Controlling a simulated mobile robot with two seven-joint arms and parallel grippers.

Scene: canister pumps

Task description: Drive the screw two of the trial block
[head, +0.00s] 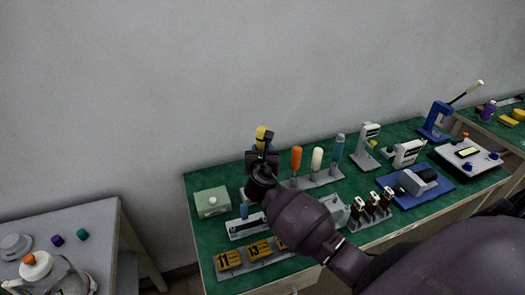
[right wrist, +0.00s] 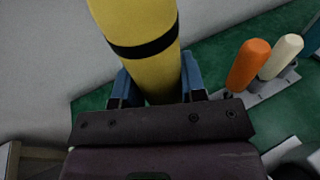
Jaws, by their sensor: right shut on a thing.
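My right gripper (head: 262,149) is shut on a yellow-handled tool with a black band (head: 260,132), held up above the green bench. In the right wrist view the blue fingers of the gripper (right wrist: 157,90) clasp the yellow handle (right wrist: 140,25) from both sides. The tool's lower end is hidden. A light grey block (head: 238,234) on the bench, left of my right arm, may be the trial block. A small blue piece stands at its back edge. Its screws are too small to make out. My left gripper is not in view.
A grey rack (head: 320,181) holds orange (head: 296,158), white (head: 317,158) and teal (head: 338,149) handles. A pale green box (head: 211,202) stands at the left bench edge. Yellow numbered blocks (head: 229,261) lie at the front. A blue-based device (head: 422,188) stands right.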

